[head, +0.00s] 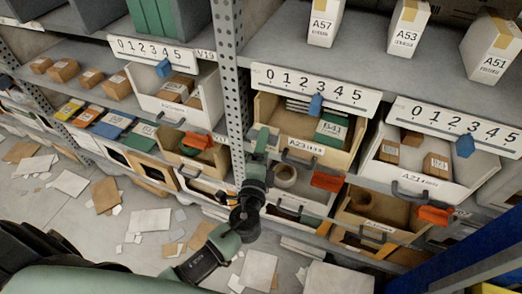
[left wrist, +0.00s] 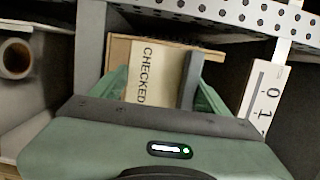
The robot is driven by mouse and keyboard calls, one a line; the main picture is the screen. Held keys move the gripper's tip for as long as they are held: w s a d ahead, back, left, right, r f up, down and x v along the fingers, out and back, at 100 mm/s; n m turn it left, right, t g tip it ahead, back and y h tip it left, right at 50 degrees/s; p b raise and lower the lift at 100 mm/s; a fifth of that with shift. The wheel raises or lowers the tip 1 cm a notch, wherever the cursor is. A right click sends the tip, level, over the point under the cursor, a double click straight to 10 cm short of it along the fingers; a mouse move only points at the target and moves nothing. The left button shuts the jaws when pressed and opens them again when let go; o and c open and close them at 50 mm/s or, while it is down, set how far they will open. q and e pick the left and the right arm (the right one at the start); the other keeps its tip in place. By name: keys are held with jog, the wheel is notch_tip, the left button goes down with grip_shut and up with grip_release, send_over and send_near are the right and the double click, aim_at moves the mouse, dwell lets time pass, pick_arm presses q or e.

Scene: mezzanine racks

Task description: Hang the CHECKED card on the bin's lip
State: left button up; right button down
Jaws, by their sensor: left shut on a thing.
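My left gripper (head: 262,140) reaches up in front of the rack, at the left front corner of the pulled-out bin labelled A23 (head: 303,149). In the left wrist view the gripper (left wrist: 160,88) is shut on the cream card (left wrist: 144,72) that reads CHECKED. The card stands between the green fingers, its lower part hidden by the gripper body. In the head view I cannot make the card out. Bin A23 holds a green B-11 box (head: 331,129) and a stack of pale sheets. Whether the card touches the bin, I cannot tell. My right gripper is not in view.
A perforated upright (head: 229,75) stands just left of the gripper. A 0-to-5 scale strip (head: 314,88) with a blue marker hangs above A23. Bin A21 (head: 416,184) is to its right. Orange tags (head: 328,181) stick out below. Papers litter the floor.

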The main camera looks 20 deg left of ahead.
aim_at(267, 150)
pick_arm(q)
jog(key=shift+w, duration=2)
jog(key=shift+s+f+b, duration=0.1)
jog(key=shift+f+b, duration=1.5)
jog(key=shift+b, duration=0.2)
jog(key=o, duration=1.4)
jog(key=shift+f, duration=0.1)
